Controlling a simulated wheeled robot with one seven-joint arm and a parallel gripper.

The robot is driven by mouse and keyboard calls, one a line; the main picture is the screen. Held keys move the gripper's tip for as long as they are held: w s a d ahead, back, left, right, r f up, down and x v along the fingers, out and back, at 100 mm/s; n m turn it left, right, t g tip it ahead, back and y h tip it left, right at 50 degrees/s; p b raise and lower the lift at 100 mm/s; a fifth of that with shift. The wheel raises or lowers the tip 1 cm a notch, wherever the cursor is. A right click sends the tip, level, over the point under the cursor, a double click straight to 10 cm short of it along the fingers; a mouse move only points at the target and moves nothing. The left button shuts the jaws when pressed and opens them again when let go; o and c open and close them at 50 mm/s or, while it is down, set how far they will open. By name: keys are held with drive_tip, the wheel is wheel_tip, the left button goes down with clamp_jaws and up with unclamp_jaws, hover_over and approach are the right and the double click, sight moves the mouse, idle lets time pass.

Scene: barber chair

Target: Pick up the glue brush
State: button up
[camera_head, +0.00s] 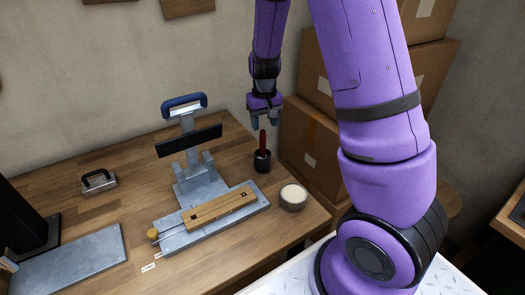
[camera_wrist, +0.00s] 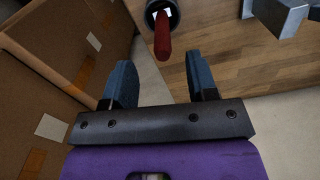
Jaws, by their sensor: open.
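The glue brush (camera_head: 262,140) has a red handle and stands upright in a small dark round pot (camera_head: 262,161) near the right side of the wooden table. In the wrist view its red handle (camera_wrist: 162,38) points toward my gripper, with the dark pot rim (camera_wrist: 150,14) behind it. My gripper (camera_head: 263,121) hangs just above the handle in the head view. In the wrist view my gripper (camera_wrist: 163,80) has its two fingers apart with nothing between them, and the handle lies beyond the fingertips. The brush's lower end is hidden in the pot.
Cardboard boxes (camera_head: 309,140) stand close on the right. A round tin (camera_head: 293,197) sits in front of the pot. A metal press (camera_head: 190,165) with a blue handle stands left of it, and a wooden bar (camera_head: 222,208) lies before the press. The table's back left is mostly clear.

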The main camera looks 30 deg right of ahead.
hover_over(263, 156)
drive_tip(key=shift+w+d+f, duration=0.1)
drive_tip(key=shift+w+f, duration=0.05)
drive_tip(key=shift+f, duration=1.15)
drive_tip(key=shift+w+d+f, duration=0.1)
drive_tip(key=shift+w+f, duration=0.05)
drive_tip(key=shift+f, duration=1.15)
drive_tip(key=shift+w+d+f, duration=0.1)
drive_tip(key=shift+w+f, duration=0.05)
drive_tip(key=shift+f, duration=1.15)
drive_tip(key=shift+a, duration=0.1)
clamp_jaws()
